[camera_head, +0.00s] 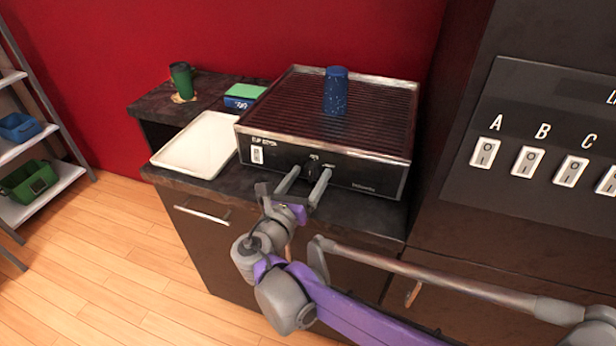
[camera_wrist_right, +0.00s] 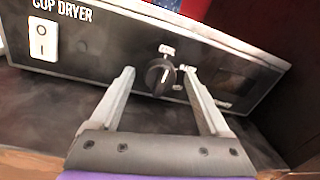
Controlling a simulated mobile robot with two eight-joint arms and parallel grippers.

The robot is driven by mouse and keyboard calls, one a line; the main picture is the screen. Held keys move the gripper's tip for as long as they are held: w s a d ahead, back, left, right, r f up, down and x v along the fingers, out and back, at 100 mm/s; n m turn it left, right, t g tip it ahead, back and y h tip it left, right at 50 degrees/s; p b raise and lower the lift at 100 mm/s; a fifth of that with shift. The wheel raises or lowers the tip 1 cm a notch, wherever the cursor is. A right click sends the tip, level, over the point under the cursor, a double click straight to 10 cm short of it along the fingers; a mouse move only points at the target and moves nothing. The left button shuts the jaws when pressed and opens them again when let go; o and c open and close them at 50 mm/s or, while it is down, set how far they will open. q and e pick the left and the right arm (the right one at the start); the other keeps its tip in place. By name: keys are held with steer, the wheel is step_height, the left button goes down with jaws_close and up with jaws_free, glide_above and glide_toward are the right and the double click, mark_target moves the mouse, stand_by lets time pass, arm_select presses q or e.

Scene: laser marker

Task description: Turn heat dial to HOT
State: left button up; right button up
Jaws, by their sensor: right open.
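The black heat dial (camera_head: 312,163) is on the front panel of the cup dryer (camera_head: 370,172). In the right wrist view the round dial (camera_wrist_right: 157,78) shows a raised grip. Small white labels (camera_wrist_right: 167,49) sit above and right of it, too blurred to read surely. My right gripper (camera_head: 308,173) is open in front of the panel, its two fingers pointing at it. In the right wrist view, the fingers (camera_wrist_right: 159,74) appear on either side of the dial, with gaps to it. I cannot tell whether the tips reach past its face. My left gripper is out of view.
A white switch (camera_head: 257,155) is left of the dial. A blue cup (camera_head: 336,92) stands on the dryer's ribbed top. A white tray (camera_head: 200,143), a blue-and-green sponge box (camera_head: 243,96) and a green cup (camera_head: 182,80) are to the left. Lettered switches (camera_head: 528,161) are on the right.

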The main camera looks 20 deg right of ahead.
jaws_close()
stand_by(0.3)
